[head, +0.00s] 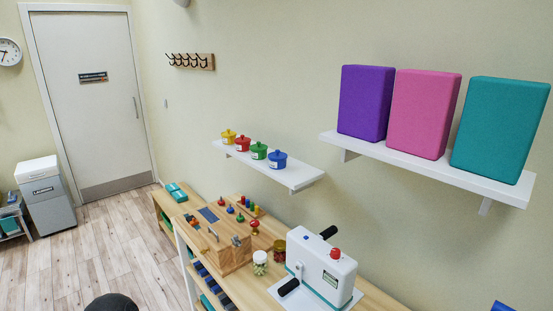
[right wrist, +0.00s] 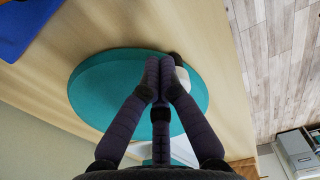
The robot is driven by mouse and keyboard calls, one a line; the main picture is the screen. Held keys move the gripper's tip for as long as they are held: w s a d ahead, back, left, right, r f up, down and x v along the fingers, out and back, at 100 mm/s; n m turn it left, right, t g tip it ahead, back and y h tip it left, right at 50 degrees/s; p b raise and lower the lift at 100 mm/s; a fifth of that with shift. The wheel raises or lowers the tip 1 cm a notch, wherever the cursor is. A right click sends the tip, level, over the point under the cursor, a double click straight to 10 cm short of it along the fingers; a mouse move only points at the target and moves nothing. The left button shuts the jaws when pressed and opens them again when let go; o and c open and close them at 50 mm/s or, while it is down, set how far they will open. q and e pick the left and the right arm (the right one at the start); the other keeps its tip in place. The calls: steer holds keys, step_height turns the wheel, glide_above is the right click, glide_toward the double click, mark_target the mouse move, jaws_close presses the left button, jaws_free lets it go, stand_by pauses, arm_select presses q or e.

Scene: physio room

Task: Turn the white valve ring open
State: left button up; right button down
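I cannot make out a white valve ring in either view. In the head view a wooden box (head: 232,256) with small metal and coloured fittings stands on the wooden bench; its fittings are too small to tell apart. In the right wrist view my right gripper (right wrist: 160,80) has its dark fingers together at the tips, over a round teal disc (right wrist: 100,88). A small white and black thing (right wrist: 183,78) shows partly behind the fingertips; I cannot tell what it is or whether it is touched. My left gripper is not in view.
A white machine (head: 322,266) with black handles stands on the bench beside two jars. A wall shelf (head: 297,178) holds several coloured pots; a higher shelf (head: 420,165) holds three foam blocks. A blue thing (right wrist: 25,25) lies near the teal disc. The floor (head: 110,250) at left is clear.

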steer(key=shift+s+d, duration=0.1)
steer(key=shift+s, duration=0.05)
step_height(320, 180, up, 6)
steer(key=p, duration=0.5)
